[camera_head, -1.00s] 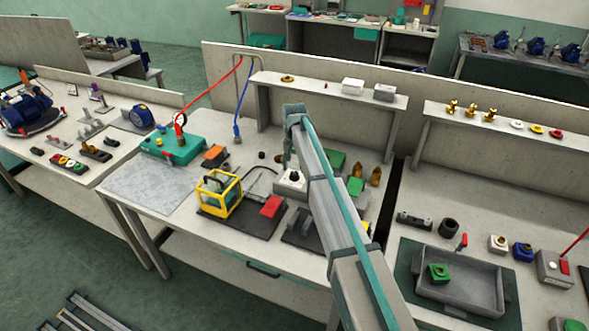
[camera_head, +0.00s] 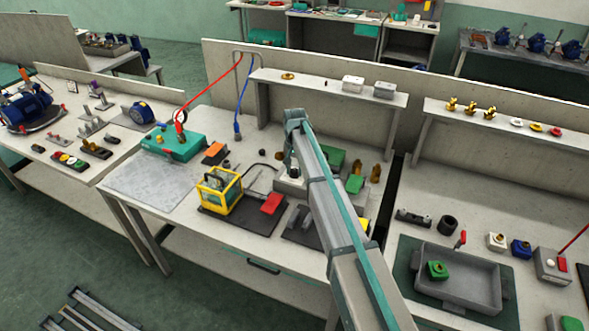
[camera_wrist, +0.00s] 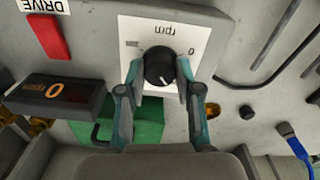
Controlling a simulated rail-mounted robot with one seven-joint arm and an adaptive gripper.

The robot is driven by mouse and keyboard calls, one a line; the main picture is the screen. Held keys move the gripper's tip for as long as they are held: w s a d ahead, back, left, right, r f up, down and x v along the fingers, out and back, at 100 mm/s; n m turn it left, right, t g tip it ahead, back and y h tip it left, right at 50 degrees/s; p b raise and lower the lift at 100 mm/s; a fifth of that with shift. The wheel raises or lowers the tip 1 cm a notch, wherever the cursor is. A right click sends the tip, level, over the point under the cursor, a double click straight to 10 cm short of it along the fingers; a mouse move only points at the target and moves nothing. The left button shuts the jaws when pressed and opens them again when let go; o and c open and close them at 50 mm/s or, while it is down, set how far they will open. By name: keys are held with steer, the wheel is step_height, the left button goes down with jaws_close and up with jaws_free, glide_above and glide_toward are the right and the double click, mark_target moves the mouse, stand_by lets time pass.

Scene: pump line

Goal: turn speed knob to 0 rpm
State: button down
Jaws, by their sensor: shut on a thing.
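The black speed knob (camera_wrist: 159,66) stands on a white dial plate (camera_wrist: 185,30) marked "rpm", seen upside down in the wrist view. A "0" mark is at the plate's right and a smaller mark at its left. A pale pointer line shows on the knob's lower part. My gripper (camera_wrist: 160,72) has one finger on each side of the knob and is shut on it. A dark display (camera_wrist: 58,94) beside the plate shows an orange 0. In the head view my arm mostly hides the drive box (camera_head: 290,187).
A red switch (camera_wrist: 46,36) labelled DRIVE is beside the dial. A green block (camera_wrist: 145,118) lies below the plate, and a blue-ended hose (camera_wrist: 295,140) is at the right. In the head view, a yellow-framed pump (camera_head: 218,190) stands left of the arm.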

steer(key=shift+n, duration=0.3)
steer(key=n+b, duration=0.1)
steer(key=n, duration=0.1)
steer(key=shift+f+n, duration=0.1)
steer(key=shift+n, duration=0.2)
steer(key=n+b, duration=0.1)
steer(key=n, duration=0.3)
steer(key=shift+n+b, duration=0.3)
steer(key=shift+b, duration=0.1)
steer(key=n+b, duration=0.1)
steer(key=n, duration=0.3)
steer(key=shift+n, duration=1.9)
steer(key=c, duration=0.8)
jaws_free()
